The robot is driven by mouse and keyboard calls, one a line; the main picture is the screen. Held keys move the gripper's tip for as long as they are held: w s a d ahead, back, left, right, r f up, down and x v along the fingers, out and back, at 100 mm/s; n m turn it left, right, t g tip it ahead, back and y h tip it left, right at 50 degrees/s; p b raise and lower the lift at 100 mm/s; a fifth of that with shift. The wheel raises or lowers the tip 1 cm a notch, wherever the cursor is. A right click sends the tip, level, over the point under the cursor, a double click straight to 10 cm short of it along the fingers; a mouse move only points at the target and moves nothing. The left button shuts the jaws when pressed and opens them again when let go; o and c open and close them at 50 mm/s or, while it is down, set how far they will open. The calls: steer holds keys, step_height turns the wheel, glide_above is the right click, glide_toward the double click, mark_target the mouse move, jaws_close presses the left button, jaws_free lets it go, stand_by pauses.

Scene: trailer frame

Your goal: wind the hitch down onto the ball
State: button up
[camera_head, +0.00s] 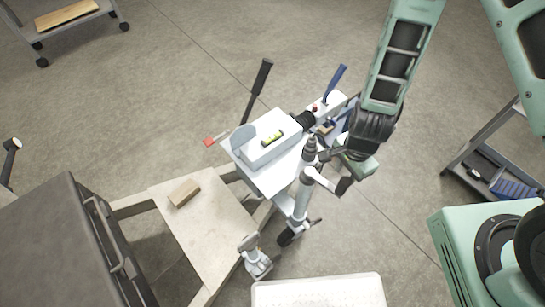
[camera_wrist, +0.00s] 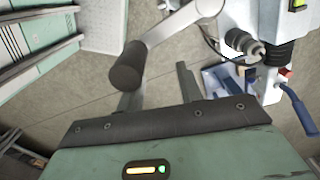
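The jockey wheel post (camera_head: 303,190) stands upright beside the trailer's white drawbar. Its crank arm (camera_head: 325,182) ends in a dark knob (camera_head: 343,187); the wrist view shows the knob (camera_wrist: 127,68) large and close. The hitch head (camera_head: 325,110), with its blue lever (camera_head: 335,84), is at the drawbar's far end; the wrist view shows the lever (camera_wrist: 298,110) at right. The ball cannot be made out. My gripper (camera_wrist: 160,85) has its fingers apart and is next to the crank; the knob overlaps the left finger. I see no grip on the knob.
A white box with a spirit level (camera_head: 272,138) and a black lever (camera_head: 258,80) sit on the drawbar. A wood block (camera_head: 184,193) lies on the trailer's board. A dark chest (camera_head: 65,245) is lower left; a white perforated panel (camera_head: 320,292) is at the bottom.

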steer(key=o, duration=1.3)
steer(key=shift+c, duration=0.2)
step_height(320, 180, up, 8)
steer(key=p, duration=0.7)
steer(key=shift+w, duration=0.1)
steer(key=s+a+r+n+y+b, duration=0.1)
steer(key=a+r+n, duration=0.4)
steer(key=r, duration=0.3)
steer(key=s+a+r+n+y, duration=0.1)
steer(key=s+a+r+n, duration=0.1)
steer(key=a+r+n, duration=0.45)
steer(key=s+d+r+n, duration=0.2)
steer(key=s+r+n, duration=0.2)
steer(key=r, duration=0.2)
steer(key=s+d+r+n+h, duration=0.1)
steer(key=s+d+r+n, duration=0.1)
steer(key=s+r+n, duration=0.3)
steer(key=shift+r+b, duration=0.3)
steer(key=shift+r, duration=1)
